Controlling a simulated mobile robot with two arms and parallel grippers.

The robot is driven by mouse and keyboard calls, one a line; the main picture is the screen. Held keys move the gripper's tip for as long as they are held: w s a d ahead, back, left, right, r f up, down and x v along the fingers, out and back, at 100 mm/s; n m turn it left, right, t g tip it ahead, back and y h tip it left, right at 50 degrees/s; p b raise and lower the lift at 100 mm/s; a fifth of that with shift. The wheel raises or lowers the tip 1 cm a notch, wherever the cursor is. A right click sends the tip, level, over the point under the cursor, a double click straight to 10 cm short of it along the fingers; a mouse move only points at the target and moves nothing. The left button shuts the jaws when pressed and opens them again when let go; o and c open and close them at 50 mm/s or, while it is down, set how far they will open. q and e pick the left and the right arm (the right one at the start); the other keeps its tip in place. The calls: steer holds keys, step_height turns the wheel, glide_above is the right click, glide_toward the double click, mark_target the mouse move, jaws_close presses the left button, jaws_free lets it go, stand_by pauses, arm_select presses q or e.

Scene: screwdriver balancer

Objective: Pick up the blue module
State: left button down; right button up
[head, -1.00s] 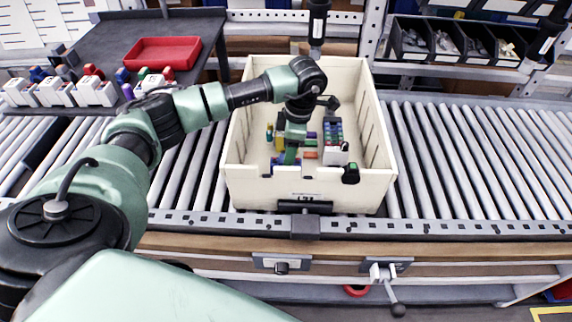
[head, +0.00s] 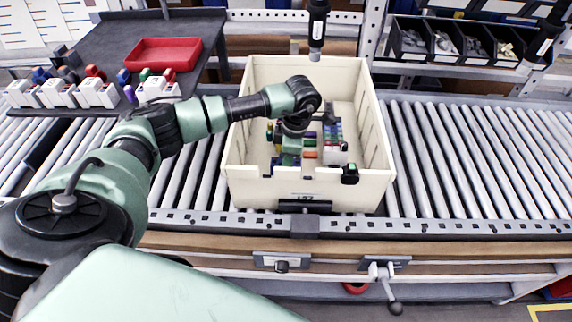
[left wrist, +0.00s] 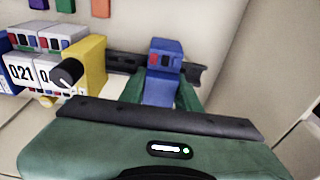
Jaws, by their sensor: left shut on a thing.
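The blue module (left wrist: 162,72) is upright between the green fingers of my left gripper (left wrist: 163,92) in the left wrist view. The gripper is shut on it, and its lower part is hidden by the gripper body. The module stands by a dark rail beside a yellow block. In the head view my left gripper (head: 288,160) reaches down into the cream bin (head: 262,190), near its front left, and mostly hides the module there. My right gripper is not in view.
In the bin, modules marked with digits (left wrist: 22,72) and a yellow block (left wrist: 88,62) stand close to the gripper. Bin walls rise around it. The bin sits on a roller conveyor (head: 460,160). A red tray (head: 163,53) lies on the dark table at the back left.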

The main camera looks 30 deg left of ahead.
arm_select(q)
steer(key=shift+r, duration=0.15)
steer(key=shift+w+r, duration=0.15)
steer(key=shift+r, duration=0.1)
step_height(320, 180, up, 19)
steer(key=b, duration=0.2)
steer(key=shift+r, duration=0.15)
